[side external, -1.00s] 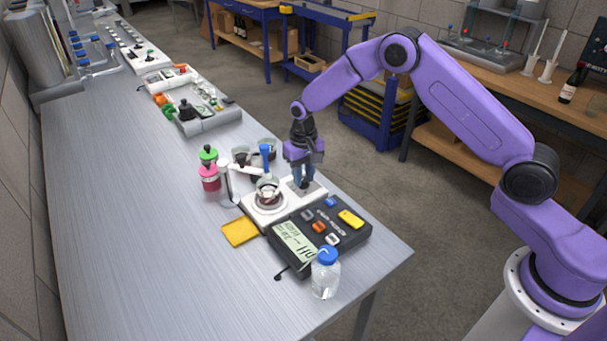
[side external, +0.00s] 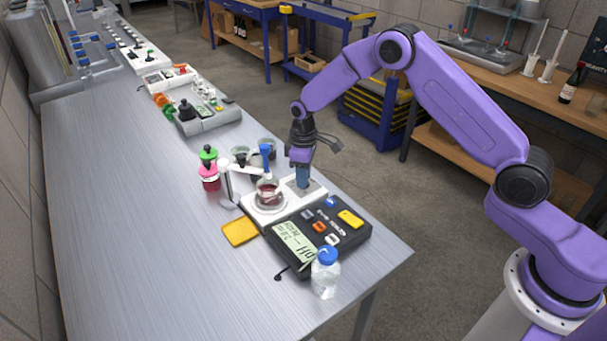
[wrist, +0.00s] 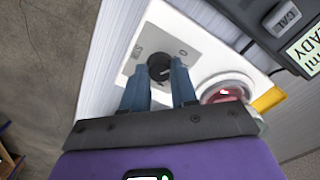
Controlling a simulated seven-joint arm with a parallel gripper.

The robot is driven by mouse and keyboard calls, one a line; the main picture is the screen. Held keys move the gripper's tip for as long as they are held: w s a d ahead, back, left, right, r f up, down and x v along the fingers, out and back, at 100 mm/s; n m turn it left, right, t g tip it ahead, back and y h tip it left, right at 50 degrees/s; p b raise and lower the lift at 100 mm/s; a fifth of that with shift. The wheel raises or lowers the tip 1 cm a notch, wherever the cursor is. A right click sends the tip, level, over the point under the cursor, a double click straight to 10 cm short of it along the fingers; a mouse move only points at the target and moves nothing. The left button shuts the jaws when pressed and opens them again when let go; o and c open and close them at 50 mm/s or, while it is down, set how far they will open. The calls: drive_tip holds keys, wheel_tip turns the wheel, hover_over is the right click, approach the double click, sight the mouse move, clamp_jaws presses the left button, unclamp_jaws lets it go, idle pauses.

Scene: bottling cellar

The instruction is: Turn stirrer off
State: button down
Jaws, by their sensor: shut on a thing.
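The stirrer (side external: 262,207) is a white flat box with a round plate and a grey panel (side external: 317,185) at its right. A glass beaker with red liquid (side external: 267,192) stands on the plate; it shows partly in the wrist view (wrist: 227,94). A black round knob (wrist: 160,66) with a white mark sits on the panel. My gripper (side external: 303,182) points down over the panel. In the wrist view its blue fingers (wrist: 158,80) are on either side of the knob, shut on it. In the side view the near finger hides the knob.
A dark pH meter (side external: 318,232) lies right in front of the stirrer, with a blue-capped bottle (side external: 325,275) before it. A yellow cloth (side external: 240,231), a pink bottle (side external: 209,178) and other glassware (side external: 240,158) crowd the left and back. The bench's left side is clear.

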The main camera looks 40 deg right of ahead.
drive_tip(key=shift+n, duration=0.5)
drive_tip(key=c, duration=0.9)
unclamp_jaws()
drive_tip(key=shift+r, duration=0.1)
wheel_tip(320, 180, up, 17)
drive_tip(key=shift+r, duration=0.1)
drive_tip(key=shift+s, duration=0.1)
